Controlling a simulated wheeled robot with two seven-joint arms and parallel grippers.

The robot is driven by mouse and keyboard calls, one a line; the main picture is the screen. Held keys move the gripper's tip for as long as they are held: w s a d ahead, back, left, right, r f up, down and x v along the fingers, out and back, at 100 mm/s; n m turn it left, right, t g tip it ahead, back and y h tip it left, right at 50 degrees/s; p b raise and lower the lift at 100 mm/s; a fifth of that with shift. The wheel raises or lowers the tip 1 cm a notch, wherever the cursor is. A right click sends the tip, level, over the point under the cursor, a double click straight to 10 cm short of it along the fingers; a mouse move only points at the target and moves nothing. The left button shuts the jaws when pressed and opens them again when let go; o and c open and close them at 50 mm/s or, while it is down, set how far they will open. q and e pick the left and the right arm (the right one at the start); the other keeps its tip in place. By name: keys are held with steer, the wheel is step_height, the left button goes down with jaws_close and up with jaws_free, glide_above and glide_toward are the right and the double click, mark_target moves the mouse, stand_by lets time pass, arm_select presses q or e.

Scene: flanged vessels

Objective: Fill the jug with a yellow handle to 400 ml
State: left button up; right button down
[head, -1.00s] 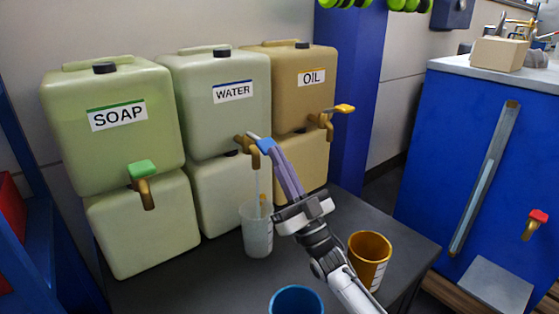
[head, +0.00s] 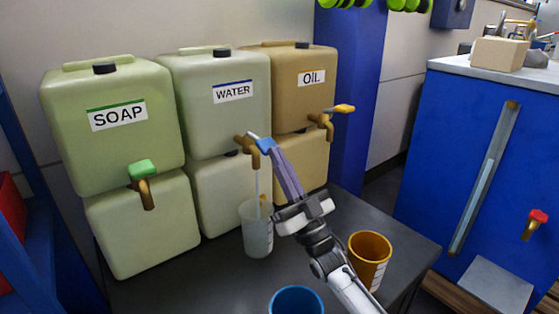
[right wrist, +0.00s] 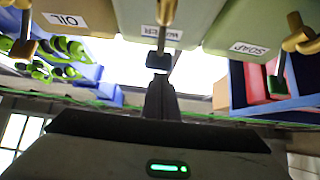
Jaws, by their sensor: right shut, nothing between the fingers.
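The jug with a yellow handle (head: 256,232) is translucent and stands upright under the water tap (head: 247,146). A thin stream runs from the tap into it. Its yellow handle is partly in view behind the rim; the liquid level against any scale cannot be read. My left gripper is not in view.
The water canister (head: 215,115) stands between the soap canister (head: 112,150) and the oil canister (head: 290,95). An orange jug (head: 369,262) and a blue jug (head: 296,302) stand on the dark table (head: 210,275). A blue cabinet (head: 450,150) is at the right.

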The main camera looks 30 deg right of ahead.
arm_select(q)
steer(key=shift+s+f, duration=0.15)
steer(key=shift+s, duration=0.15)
arm_select(e)
steer(key=shift+w+f, duration=0.1)
steer(key=shift+f, duration=0.1)
stand_by(0.4)
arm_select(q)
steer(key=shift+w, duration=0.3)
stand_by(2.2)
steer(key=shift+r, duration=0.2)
